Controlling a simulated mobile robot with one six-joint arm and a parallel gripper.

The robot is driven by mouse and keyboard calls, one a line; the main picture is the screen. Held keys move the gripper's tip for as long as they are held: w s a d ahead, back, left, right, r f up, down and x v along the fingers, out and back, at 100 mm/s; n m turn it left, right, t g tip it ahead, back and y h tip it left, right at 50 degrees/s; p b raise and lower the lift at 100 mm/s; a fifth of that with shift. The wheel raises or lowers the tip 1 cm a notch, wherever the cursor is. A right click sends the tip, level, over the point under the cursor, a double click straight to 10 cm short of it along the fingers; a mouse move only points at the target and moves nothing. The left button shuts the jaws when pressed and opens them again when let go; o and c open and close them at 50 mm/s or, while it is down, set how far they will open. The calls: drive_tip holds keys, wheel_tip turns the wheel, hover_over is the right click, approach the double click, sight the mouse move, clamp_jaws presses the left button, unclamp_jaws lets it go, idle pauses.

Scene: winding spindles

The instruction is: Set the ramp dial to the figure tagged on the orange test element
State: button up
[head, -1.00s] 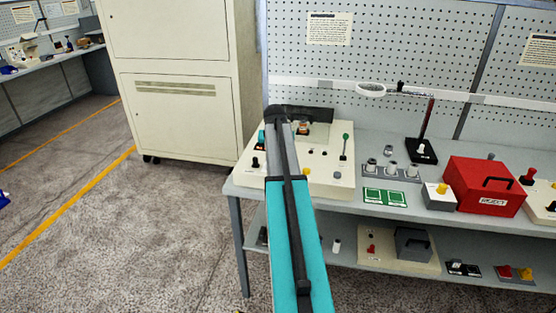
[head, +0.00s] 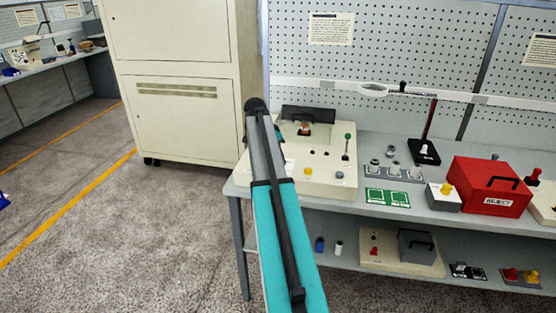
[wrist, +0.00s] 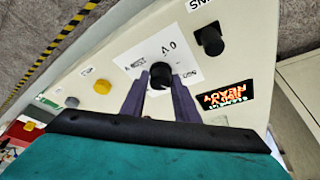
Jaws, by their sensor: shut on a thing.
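A cream control panel box (head: 318,183) stands at the left end of the bench. In the wrist view its black dial knob (wrist: 161,70) sits on a white scale plate, whose print reads upside down, with "0" and "V" legible. My gripper (wrist: 160,84) is shut on this knob, one purple-grey finger on each side. In the head view my arm hides the gripper and knob. A small orange-brown piece (head: 304,127), possibly the test element, sits at the back of the panel. I cannot read any tag on it.
A second black knob (wrist: 209,40) and a lit display (wrist: 221,93) reading "ELEMENT" and "READY" are right of the dial. Yellow (wrist: 102,87) and grey (wrist: 72,102) buttons are left. A red reject box (head: 487,186) stands further right on the bench.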

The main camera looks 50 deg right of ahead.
drive_tip(key=m+g, duration=0.1)
drive_tip(key=m, duration=0.1)
drive_tip(key=m+g+y+b, duration=0.1)
drive_tip(key=m, duration=0.2)
drive_tip(key=shift+w+f+b, duration=0.1)
drive_tip(key=shift+w+b, duration=0.05)
drive_tip(key=shift+b, duration=0.15)
drive_tip(key=shift+m, duration=0.3)
drive_tip(key=o, duration=1.1)
drive_tip(key=shift+c, duration=0.2)
drive_tip(key=shift+v, duration=0.85)
drive_tip(key=b+v, duration=0.2)
drive_tip(key=v, duration=1)
drive_tip(key=shift+b, duration=0.4)
